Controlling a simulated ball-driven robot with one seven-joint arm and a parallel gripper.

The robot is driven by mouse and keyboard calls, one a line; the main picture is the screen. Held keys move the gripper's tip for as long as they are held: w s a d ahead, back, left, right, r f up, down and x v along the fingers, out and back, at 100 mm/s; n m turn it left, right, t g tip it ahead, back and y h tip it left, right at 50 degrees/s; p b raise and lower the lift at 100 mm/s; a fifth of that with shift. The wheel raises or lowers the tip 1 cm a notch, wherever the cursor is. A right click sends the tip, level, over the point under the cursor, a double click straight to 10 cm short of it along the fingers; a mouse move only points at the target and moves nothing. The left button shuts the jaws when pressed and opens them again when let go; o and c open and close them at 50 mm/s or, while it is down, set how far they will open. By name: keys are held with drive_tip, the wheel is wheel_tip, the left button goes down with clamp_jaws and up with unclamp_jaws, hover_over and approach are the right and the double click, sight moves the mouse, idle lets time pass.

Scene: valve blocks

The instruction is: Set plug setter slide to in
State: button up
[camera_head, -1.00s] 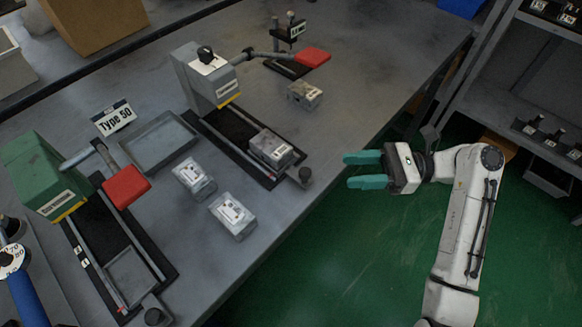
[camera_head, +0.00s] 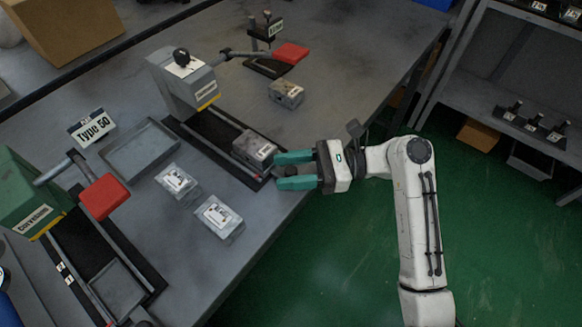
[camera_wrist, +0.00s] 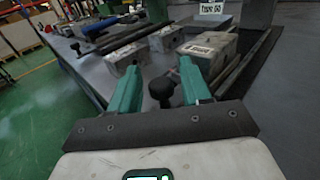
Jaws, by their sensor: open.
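The grey machine (camera_head: 186,85) has a dark slide track (camera_head: 212,130) running toward the table's front edge. The slide is at the front end of the track and carries a grey block (camera_head: 255,149). In the wrist view, the slide's black round knob (camera_wrist: 161,88) lies between the teal fingers of my gripper (camera_wrist: 160,68). The fingers are open, one on each side of it; I cannot tell whether either touches it. In the head view, my gripper (camera_head: 278,171) is at the front end of the track and the fingers mostly hide the knob. The machine's label is too small to read.
Two loose blocks (camera_head: 178,181) (camera_head: 219,217) and an empty tray (camera_head: 140,148) lie left of the track. A green machine (camera_head: 32,195) with a red handle (camera_head: 104,196) stands at the left. Open floor (camera_head: 330,265) is in front.

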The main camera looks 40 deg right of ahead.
drive_tip(key=shift+c, duration=0.3)
clamp_jaws()
drive_tip(key=shift+r, duration=0.1)
